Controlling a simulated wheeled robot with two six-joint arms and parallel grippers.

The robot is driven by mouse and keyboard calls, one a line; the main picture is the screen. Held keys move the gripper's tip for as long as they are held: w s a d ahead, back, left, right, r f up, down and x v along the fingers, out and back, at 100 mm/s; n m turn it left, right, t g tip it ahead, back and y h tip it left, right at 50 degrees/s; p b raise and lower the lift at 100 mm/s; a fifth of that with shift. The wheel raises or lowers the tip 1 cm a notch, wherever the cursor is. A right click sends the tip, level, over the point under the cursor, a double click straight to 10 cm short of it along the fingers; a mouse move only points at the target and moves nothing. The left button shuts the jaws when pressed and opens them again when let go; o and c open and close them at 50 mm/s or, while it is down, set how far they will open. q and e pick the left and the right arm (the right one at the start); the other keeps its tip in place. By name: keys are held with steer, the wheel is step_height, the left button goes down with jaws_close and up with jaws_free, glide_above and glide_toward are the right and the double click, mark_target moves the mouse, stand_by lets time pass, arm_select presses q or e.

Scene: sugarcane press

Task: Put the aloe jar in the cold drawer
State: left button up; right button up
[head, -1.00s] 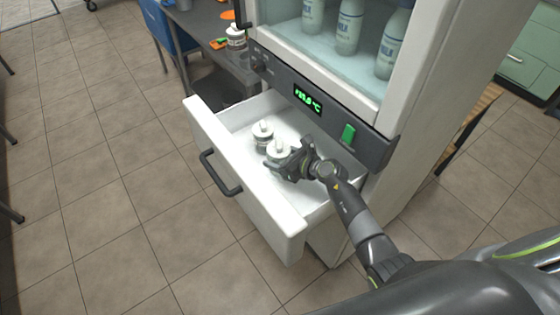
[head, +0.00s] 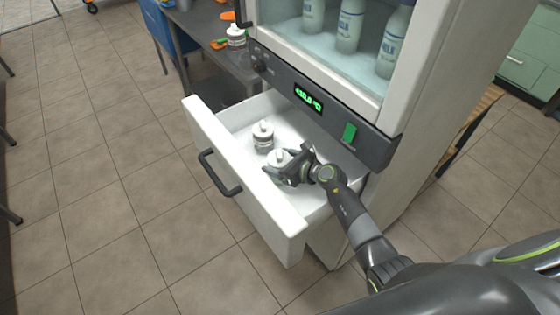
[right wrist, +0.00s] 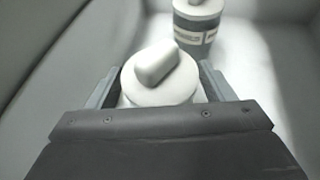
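The cold drawer (head: 240,172) is pulled open below the glass-front cabinet, with a black handle on its front. My right gripper (head: 279,168) is inside it, its fingers on both sides of a white-lidded jar (head: 280,157). In the right wrist view this jar (right wrist: 160,75) fills the space between the fingers; its label is hidden, so I cannot read whether it says aloe. A second white-lidded jar (head: 263,136) with a grey label stands upright just behind it, apart from the gripper. Whether the held jar touches the drawer floor is hidden. My left gripper is not in view.
Above the drawer is a control panel with a green display (head: 308,98) and a green switch (head: 349,132). Bottles (head: 350,25) stand behind the glass. A grey table (head: 205,35) at the back left holds another white jar (head: 236,36). The drawer's far left floor is free.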

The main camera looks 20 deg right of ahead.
steer(key=shift+o, duration=0.8)
steer(key=shift+s+f, duration=0.15)
steer(key=shift+f, duration=0.15)
steer(key=shift+r+p, duration=0.4)
steer(key=shift+p, duration=0.05)
steer(key=shift+d+r, duration=0.15)
steer(key=shift+r, duration=0.15)
steer(key=p+v, duration=0.1)
steer(key=v, duration=1)
steer(key=shift+s+r, duration=0.25)
steer(key=shift+r, duration=0.05)
steer(key=shift+d, duration=0.1)
